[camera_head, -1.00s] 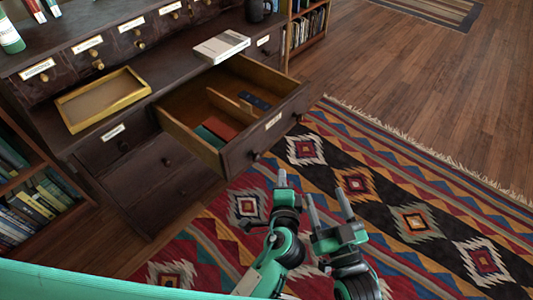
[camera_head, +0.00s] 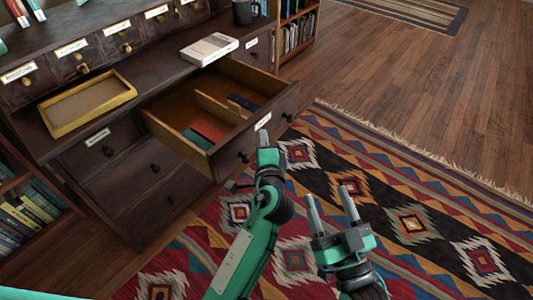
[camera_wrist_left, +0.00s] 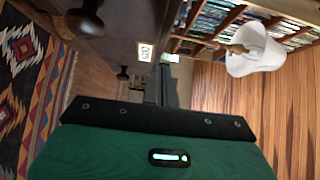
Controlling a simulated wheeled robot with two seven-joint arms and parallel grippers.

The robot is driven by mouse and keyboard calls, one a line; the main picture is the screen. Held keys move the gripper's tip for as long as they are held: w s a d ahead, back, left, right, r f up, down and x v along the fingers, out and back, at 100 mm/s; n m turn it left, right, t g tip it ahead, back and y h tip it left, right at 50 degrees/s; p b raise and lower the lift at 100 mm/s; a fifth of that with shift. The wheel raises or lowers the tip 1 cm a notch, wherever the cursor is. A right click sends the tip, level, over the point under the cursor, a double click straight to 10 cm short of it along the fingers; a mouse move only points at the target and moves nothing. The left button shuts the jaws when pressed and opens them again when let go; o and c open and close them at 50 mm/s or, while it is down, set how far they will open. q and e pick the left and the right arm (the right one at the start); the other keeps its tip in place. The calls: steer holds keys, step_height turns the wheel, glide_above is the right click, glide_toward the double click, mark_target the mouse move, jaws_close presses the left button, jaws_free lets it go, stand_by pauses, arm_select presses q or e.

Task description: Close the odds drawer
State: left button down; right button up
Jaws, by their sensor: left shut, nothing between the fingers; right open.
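The only open drawer (camera_head: 225,140) juts out of the dark wooden cabinet; its label (camera_head: 264,121) is too small to read. It holds a divider, a reddish book and dark items. Its front has two round knobs, and the right knob (camera_head: 287,117) is clear in the head view. My left gripper (camera_head: 264,138) is shut and empty, its tip close in front of the drawer face near the label; I cannot tell if it touches. The left wrist view shows a dark face with a knob (camera_wrist_left: 122,73) and a label (camera_wrist_left: 145,51). My right gripper (camera_head: 329,197) is open and empty over the rug.
A yellow tray (camera_head: 87,104) and a pale book (camera_head: 209,48) lie on the cabinet top. A dark mug (camera_head: 242,12) stands behind. Bookshelves flank the cabinet. The patterned rug (camera_head: 410,215) and the wooden floor in front are clear.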

mark_target(250, 124)
arm_select(q)
steer(key=shift+w+a, duration=0.5)
steer(key=shift+a, duration=0.25)
steer(key=shift+w+a, duration=0.45)
steer(key=shift+a, duration=0.3)
arm_select(e)
steer(key=shift+s+a+f+g, duration=0.2)
steer(key=shift+f+g, duration=0.25)
steer(key=shift+f, duration=0.3)
steer(key=shift+s+a+f+g, duration=0.1)
steer(key=shift+a+f+g, duration=0.15)
steer(key=shift+f+g, duration=0.35)
steer(key=shift+f, duration=0.1)
